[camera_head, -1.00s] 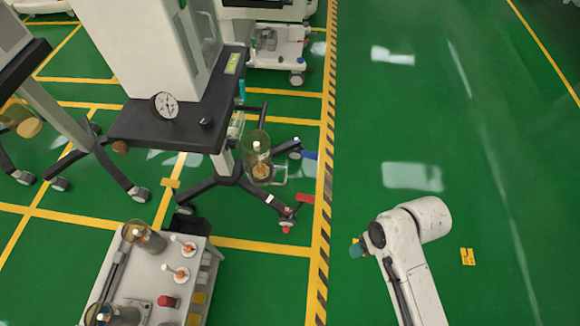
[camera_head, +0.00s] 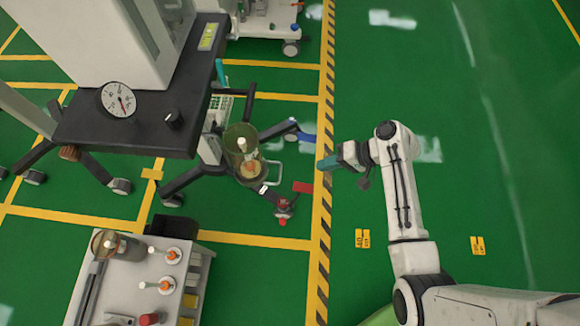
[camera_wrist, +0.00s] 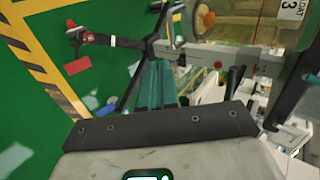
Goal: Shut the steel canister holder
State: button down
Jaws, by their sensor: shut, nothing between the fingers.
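The steel canister holder (camera_head: 273,174) shows as a thin steel loop at the lower right of a clear, tinted canister (camera_head: 241,142) beside the cart. Whether it stands open is hard to tell. In the wrist view the canister (camera_wrist: 243,18) is at the top, cut off by the frame, with a grey metal bar (camera_wrist: 215,55) below it. My gripper (camera_head: 327,163) is to the right of the canister, pointing left, apart from it. Its teal fingers (camera_wrist: 155,88) are shut and empty in the wrist view.
The dark-topped cart (camera_head: 185,100) with a round gauge (camera_head: 118,100) stands at left. Its wheeled legs (camera_head: 283,205) reach out below the canister. A white trolley (camera_head: 130,275) with canisters is at the lower left.

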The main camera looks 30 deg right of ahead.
jog(key=a+r+x, duration=0.1)
jog(key=x, duration=1)
jog(key=shift+w+b, duration=0.35)
jog(key=shift+w, duration=0.05)
jog(key=shift+a, duration=0.25)
jog(key=w+a+b, duration=0.1)
jog(key=w+a, duration=0.2)
jog(key=a, duration=0.1)
jog(key=w+a, duration=0.3)
jog(key=a, duration=0.1)
jog(key=w+a+b, duration=0.1)
jog(key=w+a, duration=0.2)
jog(key=a, duration=0.2)
jog(key=shift+w+f+b, duration=0.1)
jog(key=shift+w+b, duration=0.15)
jog(key=shift+b, duration=0.1)
jog(key=shift+w+a, duration=0.3)
jog(key=shift+a, duration=0.1)
